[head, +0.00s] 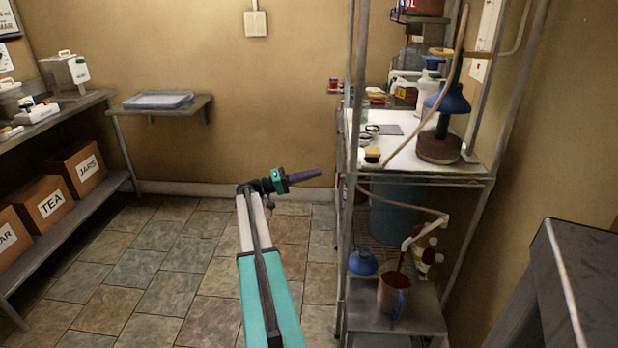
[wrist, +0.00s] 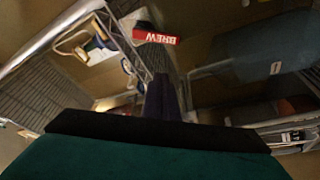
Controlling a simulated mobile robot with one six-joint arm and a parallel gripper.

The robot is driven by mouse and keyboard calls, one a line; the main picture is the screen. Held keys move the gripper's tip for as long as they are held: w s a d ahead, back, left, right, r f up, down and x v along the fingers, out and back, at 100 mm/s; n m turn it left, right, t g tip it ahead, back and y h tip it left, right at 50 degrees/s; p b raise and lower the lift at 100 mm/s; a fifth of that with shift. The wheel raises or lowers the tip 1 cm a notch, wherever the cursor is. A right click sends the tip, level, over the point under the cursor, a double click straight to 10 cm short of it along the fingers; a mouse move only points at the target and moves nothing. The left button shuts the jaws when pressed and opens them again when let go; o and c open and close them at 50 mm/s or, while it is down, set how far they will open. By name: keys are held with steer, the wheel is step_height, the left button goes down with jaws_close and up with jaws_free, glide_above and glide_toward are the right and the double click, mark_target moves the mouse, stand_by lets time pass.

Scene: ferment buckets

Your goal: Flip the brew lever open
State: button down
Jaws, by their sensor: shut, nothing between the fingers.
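My gripper (head: 304,175) is in front of the wire rack, left of its front post, with its dark fingers pointing right. The closed fingers show at the centre of the wrist view (wrist: 164,97), with nothing between them. A red label reading BREW (wrist: 158,37) hangs on the rack edge, beyond the fingertips in the wrist view. A large blue bucket (wrist: 262,55) is to the right of the fingers there. In the head view a blue bucket (head: 395,218) stands under the white shelf, partly behind the rack. I cannot make out a lever clearly in either view.
The rack post (head: 347,200) is close right of my gripper. A jug (head: 394,295) and blue funnel (head: 362,262) are on the low stand. A dark cabinet (head: 590,265) is at the right. Floor around my arm is free; boxes (head: 50,203) are at left.

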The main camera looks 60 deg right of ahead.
steer(key=x, duration=0.8)
steer(key=shift+s+a+f+p, duration=0.15)
steer(key=shift+a+f, duration=0.2)
steer(key=shift+a, duration=0.3)
steer(key=shift+s+a+f+p, duration=0.1)
steer(key=shift+a+f+p, duration=0.1)
steer(key=shift+a+f, duration=0.3)
steer(key=shift+s+a+f+p, duration=0.15)
steer(key=shift+a+f, duration=0.1)
steer(key=shift+a, duration=0.5)
